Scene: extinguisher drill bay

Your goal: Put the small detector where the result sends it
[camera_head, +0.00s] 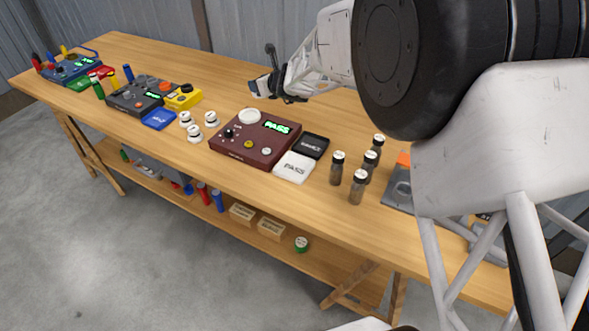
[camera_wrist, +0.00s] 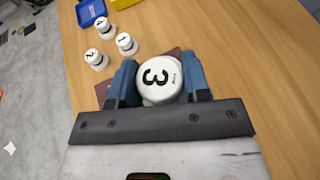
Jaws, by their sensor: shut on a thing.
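My gripper (camera_head: 262,88) is shut on a small white detector (camera_wrist: 158,80), whose round top reads 3 in the wrist view. It is in the air near the far left side of the maroon tester (camera_head: 240,146); the detector is hard to make out in the head view. The tester's green screen (camera_head: 278,127) reads PASS, and a white round disc (camera_head: 249,116) sits on its top. A white tray (camera_head: 294,168) marked PASS lies at its front right. A black tray (camera_head: 317,141) lies behind that; its label is too small to read.
Three other white detectors (camera_head: 194,134) stand left of the tester, also in the wrist view (camera_wrist: 125,42). Several dark vials (camera_head: 357,187) stand right of the trays. A dark grey device (camera_head: 134,98), blue tray (camera_head: 159,119) and yellow box (camera_head: 183,97) are further left.

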